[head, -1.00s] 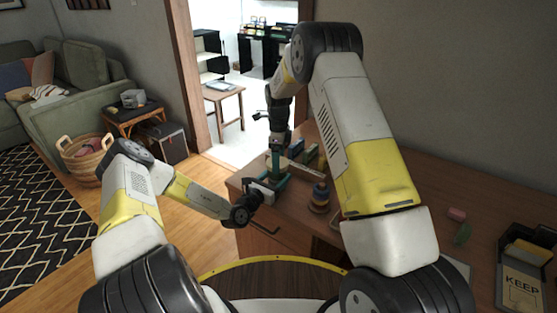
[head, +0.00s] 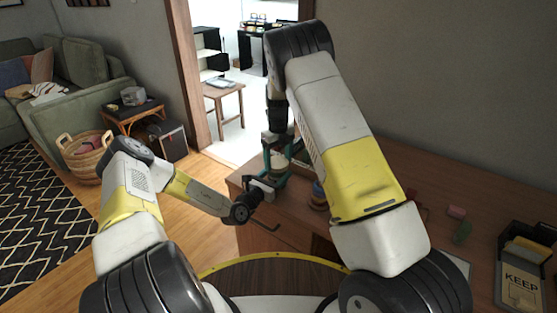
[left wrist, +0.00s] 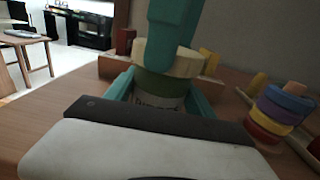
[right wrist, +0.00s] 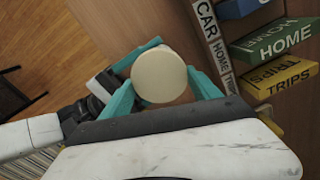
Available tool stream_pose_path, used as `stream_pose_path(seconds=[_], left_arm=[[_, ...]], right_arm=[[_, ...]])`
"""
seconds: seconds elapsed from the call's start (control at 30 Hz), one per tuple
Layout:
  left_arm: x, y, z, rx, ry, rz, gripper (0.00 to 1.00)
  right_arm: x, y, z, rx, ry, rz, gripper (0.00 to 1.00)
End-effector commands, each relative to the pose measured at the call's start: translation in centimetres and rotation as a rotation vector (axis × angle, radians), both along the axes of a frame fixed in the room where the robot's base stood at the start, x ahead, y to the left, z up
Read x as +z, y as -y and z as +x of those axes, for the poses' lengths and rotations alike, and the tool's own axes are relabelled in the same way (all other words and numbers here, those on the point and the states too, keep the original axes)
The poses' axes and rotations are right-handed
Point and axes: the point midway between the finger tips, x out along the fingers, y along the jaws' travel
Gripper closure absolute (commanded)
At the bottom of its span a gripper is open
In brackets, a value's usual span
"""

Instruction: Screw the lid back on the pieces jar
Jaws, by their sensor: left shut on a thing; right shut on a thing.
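The pieces jar (left wrist: 158,97), with a dark band and a pale printed label, stands on the wooden desk between the teal fingers of my left gripper (left wrist: 165,100), which is shut on it. The round cream lid (right wrist: 159,76) is at the jar's top and seems level in the left wrist view (left wrist: 168,58). My right gripper (right wrist: 162,80) comes down from above, its teal fingers shut on the lid's sides. In the head view the jar (head: 277,160) is partly hidden by both grippers. I cannot tell whether the lid's threads are engaged.
A stacking-ring toy (left wrist: 278,112) stands right of the jar. Labelled boxes, among them a green HOME one (right wrist: 274,40) and a yellow TRIPS one (right wrist: 280,76), lie close by. A KEEP bin (head: 522,285) is at the desk's right. The desk's front edge is close to my left gripper.

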Motion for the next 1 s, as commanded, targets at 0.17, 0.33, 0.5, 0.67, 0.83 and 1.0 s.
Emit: stream_pose_path(seconds=[0.17,0.33,0.5,0.67,0.83,1.0], left_arm=[[-0.04,-0.02,0.01,0.000,-0.001,0.001,1.00],[-0.04,-0.05,0.03,0.001,0.000,0.001,1.00],[-0.04,-0.08,0.05,0.002,0.000,0.001,1.00],[-0.04,-0.07,0.06,0.002,-0.001,0.001,1.00],[-0.04,-0.06,0.05,0.002,-0.001,0.001,1.00],[-0.04,-0.05,0.03,0.001,-0.001,0.001,1.00]], right_arm=[[-0.36,-0.13,-0.33,-0.464,-0.006,-0.012,0.66],[-0.21,-0.25,-0.25,-0.636,-0.004,-0.006,0.66],[-0.02,-0.30,-0.15,-0.674,-0.001,0.000,0.66],[-0.01,-0.31,-0.15,-0.672,-0.002,0.000,0.66],[-0.01,-0.31,-0.13,-0.670,-0.001,0.001,0.07],[0.00,-0.30,-0.10,-0.670,0.000,0.000,0.07]])
